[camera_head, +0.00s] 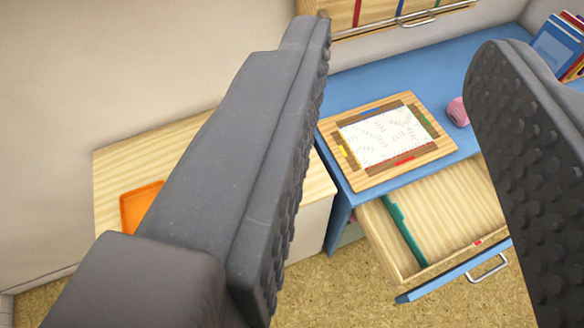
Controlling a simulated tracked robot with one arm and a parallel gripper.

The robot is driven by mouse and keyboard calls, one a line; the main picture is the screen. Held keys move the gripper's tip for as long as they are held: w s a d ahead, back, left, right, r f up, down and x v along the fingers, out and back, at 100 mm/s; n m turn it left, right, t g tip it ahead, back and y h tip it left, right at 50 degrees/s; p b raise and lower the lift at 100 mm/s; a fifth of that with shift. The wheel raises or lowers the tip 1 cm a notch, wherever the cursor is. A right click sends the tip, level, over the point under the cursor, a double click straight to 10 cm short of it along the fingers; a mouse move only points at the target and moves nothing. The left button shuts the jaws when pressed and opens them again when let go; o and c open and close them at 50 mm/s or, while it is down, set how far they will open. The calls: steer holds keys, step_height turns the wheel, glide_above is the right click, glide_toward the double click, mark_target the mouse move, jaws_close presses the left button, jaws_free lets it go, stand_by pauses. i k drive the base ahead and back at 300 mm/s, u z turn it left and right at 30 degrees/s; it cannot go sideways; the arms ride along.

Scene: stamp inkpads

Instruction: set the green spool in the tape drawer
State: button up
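My gripper (405,40) is open, with its two dark fingers wide apart and nothing between them. An open wooden drawer (455,205) with a blue front and a metal handle sticks out from under the blue desk, lower right of centre. A long teal strip (404,232) lies along its left side, and a small red piece (477,242) is at its front edge. I cannot tell whether this is the tape drawer. I see no green spool; my fingers cover parts of the view.
On the blue desk (380,75) lies a wooden board (372,180) with a patterned white sheet and coloured edge pieces. A pink object (457,111) is beside it, and books (556,50) stand at the right. A wooden cabinet (120,165) at left holds an orange tray (135,206).

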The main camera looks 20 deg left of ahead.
mark_target(454, 209)
steer(key=z, duration=1.65)
steer(key=k, duration=1.05)
steer(key=u, duration=1.6)
steer(key=i, duration=1)
steer(key=z, duration=0.05)
